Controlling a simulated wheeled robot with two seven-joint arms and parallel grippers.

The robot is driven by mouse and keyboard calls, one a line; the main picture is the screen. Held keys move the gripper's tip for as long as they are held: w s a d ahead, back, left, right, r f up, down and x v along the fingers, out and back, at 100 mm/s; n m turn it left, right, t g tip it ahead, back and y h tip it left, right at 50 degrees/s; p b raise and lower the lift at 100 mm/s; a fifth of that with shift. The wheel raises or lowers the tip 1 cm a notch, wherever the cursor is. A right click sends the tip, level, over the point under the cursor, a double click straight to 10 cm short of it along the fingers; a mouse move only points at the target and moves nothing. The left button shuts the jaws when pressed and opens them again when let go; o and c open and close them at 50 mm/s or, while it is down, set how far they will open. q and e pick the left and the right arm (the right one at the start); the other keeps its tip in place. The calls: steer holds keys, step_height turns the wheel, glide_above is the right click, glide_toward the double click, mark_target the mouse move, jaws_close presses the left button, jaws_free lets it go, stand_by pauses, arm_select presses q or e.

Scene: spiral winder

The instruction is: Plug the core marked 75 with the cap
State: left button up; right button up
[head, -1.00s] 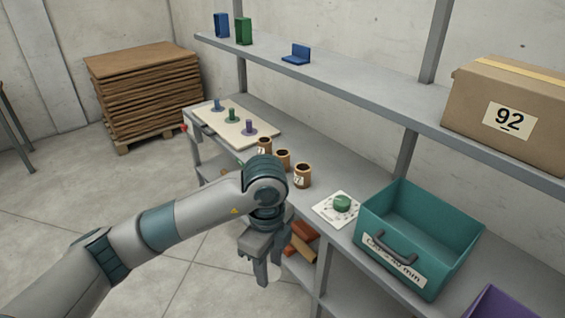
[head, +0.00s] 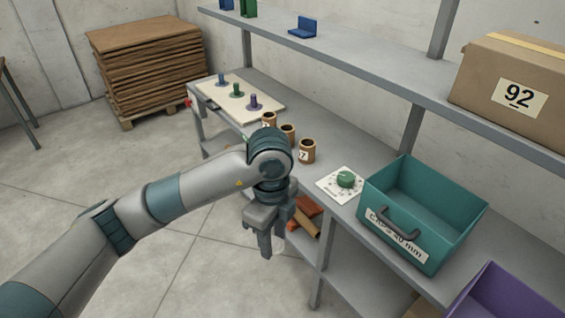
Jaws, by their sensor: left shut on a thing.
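Three brown tube cores stand in a row on the bench in the head view: the far one (head: 269,119), the middle one (head: 288,132) and the near one (head: 307,151). The near core's label shows a 7; the rest of it and the other labels are hidden or too small to read. My left gripper (head: 272,246) points down in front of the bench edge, nearer to me than the cores and apart from them. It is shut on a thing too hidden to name. I cannot make out the cap. My right gripper is out of view.
An upper shelf (head: 365,78) overhangs the bench. A purple bin (head: 497,293) is at lower right.

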arm_select(q)
steer(key=s+a+r+n, duration=0.1)
steer(key=s+a+n, duration=0.1)
steer(key=a+n, duration=0.6)
steer(key=s+a+r+n, duration=0.2)
steer(key=a+n, duration=0.7)
steer(key=n, duration=0.7)
steer(key=shift+s+a, duration=0.3)
steer(key=shift+s, duration=0.05)
steer(key=shift+w+d+r, duration=0.1)
stand_by(0.4)
